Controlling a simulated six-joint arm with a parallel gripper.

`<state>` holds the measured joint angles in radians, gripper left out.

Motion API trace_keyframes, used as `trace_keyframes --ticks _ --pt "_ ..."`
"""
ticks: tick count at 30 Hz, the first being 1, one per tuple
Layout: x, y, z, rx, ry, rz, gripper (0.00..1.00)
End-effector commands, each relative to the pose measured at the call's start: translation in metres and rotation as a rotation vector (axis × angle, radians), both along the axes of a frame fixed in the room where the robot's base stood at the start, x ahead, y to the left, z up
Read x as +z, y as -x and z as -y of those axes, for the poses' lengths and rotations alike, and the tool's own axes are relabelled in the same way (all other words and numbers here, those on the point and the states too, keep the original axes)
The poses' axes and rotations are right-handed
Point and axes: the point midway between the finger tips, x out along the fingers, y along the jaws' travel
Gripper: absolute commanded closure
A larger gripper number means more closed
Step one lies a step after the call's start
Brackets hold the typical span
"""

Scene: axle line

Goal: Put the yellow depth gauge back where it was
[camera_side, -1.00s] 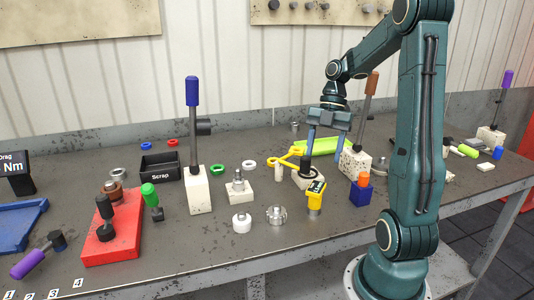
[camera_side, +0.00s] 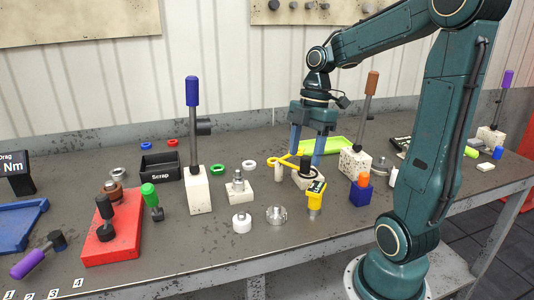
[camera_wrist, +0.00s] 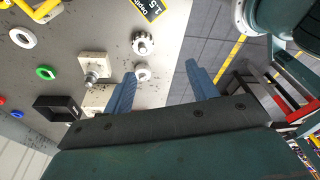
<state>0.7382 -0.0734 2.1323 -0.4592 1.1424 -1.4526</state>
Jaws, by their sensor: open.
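The yellow depth gauge (camera_side: 315,198) stands on the bench right of centre in the side view, with a dark display on its top. In the wrist view the space between the fingertips (camera_wrist: 160,70) is empty. I cannot tell what the gauge's base rests on.
A yellow forked tool (camera_side: 284,159) and a white block with a black knob (camera_side: 306,181) stand close to my fingers. A blue block with an orange top (camera_side: 360,193) is right of the gauge. A silver toothed disc (camera_side: 276,215) lies left of it. A lime tray (camera_side: 330,147) is behind.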

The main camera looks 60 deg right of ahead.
Motion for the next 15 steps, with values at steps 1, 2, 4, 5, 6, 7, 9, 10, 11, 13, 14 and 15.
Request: trace_keyframes --ticks 1,2,4,5,6,7,9,10,11,13,14,15 --pt "0.005 0.0 -0.013 -0.045 0.021 0.007 0.42" --pt "0.006 0.0 -0.019 -0.082 0.032 0.01 0.42" --pt "0.011 0.001 -0.033 -0.167 0.053 0.019 0.42" --pt "0.012 0.002 -0.039 -0.202 0.059 0.024 0.42" --pt "0.015 0.003 -0.047 -0.252 0.069 0.033 0.42" --pt "0.016 0.005 -0.052 -0.287 0.074 0.041 0.42" --pt "0.019 0.008 -0.065 -0.373 0.082 0.06 0.42" --pt "0.021 0.01 -0.07 -0.409 0.085 0.069 0.42" --pt "0.022 0.012 -0.075 -0.445 0.086 0.08 0.42" --pt "0.025 0.017 -0.085 -0.529 0.083 0.105 0.42" --pt "0.025 0.019 -0.09 -0.567 0.08 0.116 0.42" --pt "0.027 0.023 -0.095 -0.615 0.074 0.131 0.42"
